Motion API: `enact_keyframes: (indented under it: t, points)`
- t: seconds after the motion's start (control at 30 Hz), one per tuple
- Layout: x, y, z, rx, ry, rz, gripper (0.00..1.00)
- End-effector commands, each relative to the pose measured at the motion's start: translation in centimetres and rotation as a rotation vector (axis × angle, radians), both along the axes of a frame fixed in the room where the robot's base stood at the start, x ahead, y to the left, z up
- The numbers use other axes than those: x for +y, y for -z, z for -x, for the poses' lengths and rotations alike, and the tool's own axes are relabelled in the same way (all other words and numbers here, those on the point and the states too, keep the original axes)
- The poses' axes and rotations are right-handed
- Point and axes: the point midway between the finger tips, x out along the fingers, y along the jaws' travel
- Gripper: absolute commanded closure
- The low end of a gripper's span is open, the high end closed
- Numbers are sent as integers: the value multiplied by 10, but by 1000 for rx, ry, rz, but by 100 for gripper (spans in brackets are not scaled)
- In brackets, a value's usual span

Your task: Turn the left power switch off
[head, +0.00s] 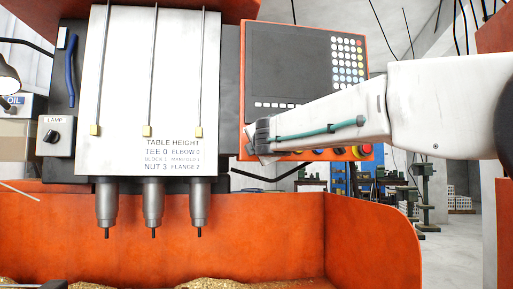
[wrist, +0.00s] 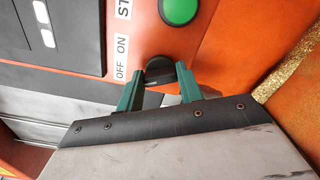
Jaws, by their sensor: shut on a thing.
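The left power switch (wrist: 160,67) is a black rotary knob on the orange panel edge, beside the OFF and ON label (wrist: 121,58) in the wrist view. My gripper (wrist: 162,78) has its two green fingers on either side of the knob and is shut on it. Which label the knob points to cannot be told, as the fingers cover part of it. In the head view my gripper (head: 257,139) is at the lower left of the control panel (head: 285,65), and my arm hides the switch there.
A green button (wrist: 180,10) is close to the switch in the wrist view. Several coloured buttons, one a red one (head: 365,151), line the panel's lower edge. A lamp switch (head: 53,136) and three drill spindles (head: 153,203) are to the left, above an orange tray (head: 370,235).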

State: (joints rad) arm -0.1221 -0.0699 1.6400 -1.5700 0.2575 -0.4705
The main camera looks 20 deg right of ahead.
Motion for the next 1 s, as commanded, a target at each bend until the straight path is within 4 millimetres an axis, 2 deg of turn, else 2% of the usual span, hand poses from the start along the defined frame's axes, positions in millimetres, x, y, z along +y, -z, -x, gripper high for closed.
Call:
enact_keyframes:
  t: [0.67, 0.7, 0.77, 0.8, 1.0]
  points:
    - [1, 1, 0, 12, -1, 71, 86]
    - [0, 1, 0, 12, -1, 71, 61]
    - [0, 1, 0, 12, -1, 70, 44]
    - [0, 1, 0, 12, 0, 70, 42]
    - [0, 1, 0, 11, 0, 69, 42]
